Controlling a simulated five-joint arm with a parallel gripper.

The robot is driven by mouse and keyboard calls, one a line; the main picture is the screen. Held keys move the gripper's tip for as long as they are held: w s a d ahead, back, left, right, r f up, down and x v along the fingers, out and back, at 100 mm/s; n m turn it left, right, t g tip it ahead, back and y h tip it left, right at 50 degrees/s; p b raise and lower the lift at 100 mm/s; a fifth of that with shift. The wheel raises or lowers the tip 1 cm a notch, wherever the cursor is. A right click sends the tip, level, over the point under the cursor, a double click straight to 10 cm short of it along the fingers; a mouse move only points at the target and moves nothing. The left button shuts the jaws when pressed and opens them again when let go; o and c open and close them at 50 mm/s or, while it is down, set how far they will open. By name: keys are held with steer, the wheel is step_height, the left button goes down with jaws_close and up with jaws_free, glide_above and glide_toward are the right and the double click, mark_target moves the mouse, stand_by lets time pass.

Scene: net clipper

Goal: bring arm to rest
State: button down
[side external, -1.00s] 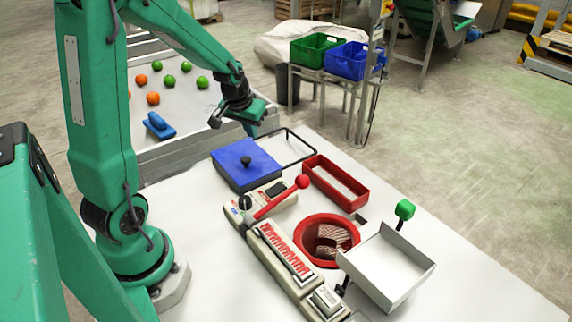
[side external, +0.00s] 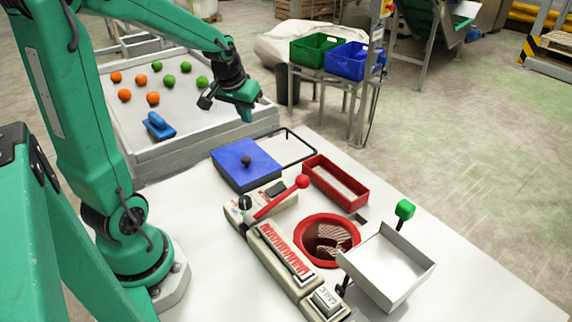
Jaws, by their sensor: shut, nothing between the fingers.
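My gripper (side external: 241,112) is green with a dark wrist, shut and empty. It hangs in the air, in the picture just above the far end of the blue lidded box (side external: 245,165) and the front right corner of the tray table. It touches nothing that I can see. The net clipper (side external: 282,250), a long beige device with a red lever and a red ball knob (side external: 302,181), lies on the white table. A red round funnel (side external: 327,219) is set beside it.
A red open bin (side external: 335,184), a black wire frame (side external: 290,150) and a white tray (side external: 388,265) with a green knob (side external: 404,209) stand on the table. Orange and green balls and a blue tool (side external: 159,126) lie on the tray table. Green and blue crates (side external: 352,60) stand behind.

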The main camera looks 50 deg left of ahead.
steer(key=s+d+r+m+t+h, duration=0.1)
steer(key=s+d+r+m, duration=0.1)
steer(key=s+d, duration=0.4)
steer(key=s+d+r+m, duration=0.3)
steer(key=s+d+r, duration=0.2)
steer(key=d, duration=0.6)
steer(key=shift+s+t+h, duration=0.4)
steer(key=shift+s, duration=0.45)
steer(key=c, duration=2.1)
jaws_free()
